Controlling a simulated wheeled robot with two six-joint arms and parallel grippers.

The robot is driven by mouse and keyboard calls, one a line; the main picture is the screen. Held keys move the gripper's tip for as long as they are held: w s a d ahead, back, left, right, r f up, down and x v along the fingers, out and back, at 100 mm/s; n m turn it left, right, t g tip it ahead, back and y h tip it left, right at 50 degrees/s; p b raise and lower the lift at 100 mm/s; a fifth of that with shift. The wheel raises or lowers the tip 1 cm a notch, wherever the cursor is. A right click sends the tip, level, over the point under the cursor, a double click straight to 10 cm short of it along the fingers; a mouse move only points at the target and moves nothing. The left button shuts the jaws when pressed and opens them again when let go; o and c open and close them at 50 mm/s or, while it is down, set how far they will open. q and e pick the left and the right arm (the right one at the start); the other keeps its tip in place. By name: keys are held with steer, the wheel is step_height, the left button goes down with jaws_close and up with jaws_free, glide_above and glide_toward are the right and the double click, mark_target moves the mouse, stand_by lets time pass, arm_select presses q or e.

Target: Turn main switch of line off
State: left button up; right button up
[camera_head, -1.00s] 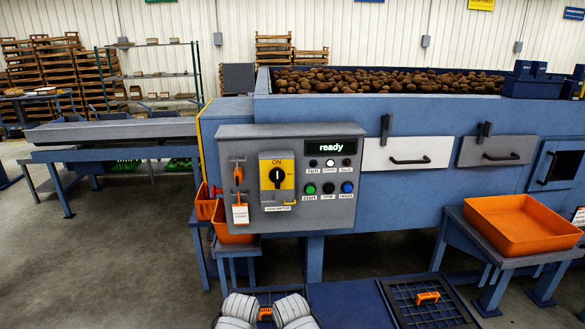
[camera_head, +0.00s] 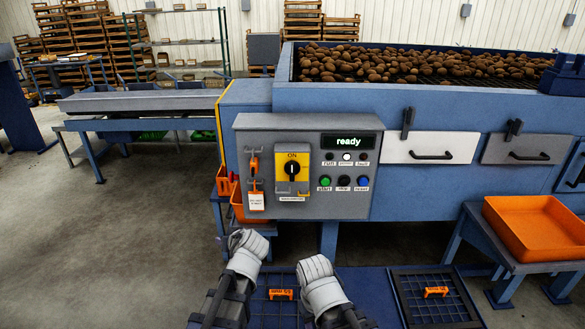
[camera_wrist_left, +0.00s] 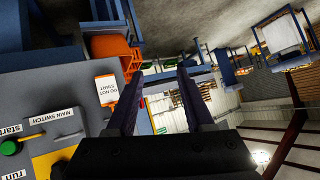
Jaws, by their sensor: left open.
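The main switch (camera_head: 291,168) is a black rotary knob on a yellow plate on the grey control panel (camera_head: 352,203). Its white mark stands upright under the word ON. In the left wrist view its MAIN SWITCH label (camera_wrist_left: 52,124) and part of the yellow plate (camera_wrist_left: 46,160) show at lower left; the knob is not visible there. My left gripper (camera_wrist_left: 159,74) is open and empty, its dark fingers apart, beside the panel in that view. In the head view both my forearms show below the panel, but no gripper fingers can be made out.
The display (camera_head: 348,141) reads "ready". Start (camera_head: 325,182) and other buttons sit right of the switch. An orange padlock (camera_head: 253,165) and a white DO NOT START tag (camera_head: 256,201) hang at its left. Orange tray (camera_head: 530,228) stands at right; floor at left is clear.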

arm_select(q)
steer(key=w+d+r+t, duration=0.5)
steer(key=w+d+r, duration=0.1)
steer(key=r, duration=0.1)
steer(key=m+t+h, duration=0.4)
steer(key=h, duration=0.2)
glide_toward(292, 169)
steer(key=shift+w+d, duration=0.1)
steer(key=shift+w, duration=0.4)
steer(key=shift+w, duration=0.1)
steer(key=w, duration=0.7)
steer(key=shift+w+f, duration=0.1)
steer(key=shift+w, duration=0.25)
steer(key=shift+s, duration=0.1)
steer(key=shift+c, duration=0.4)
jaws_close()
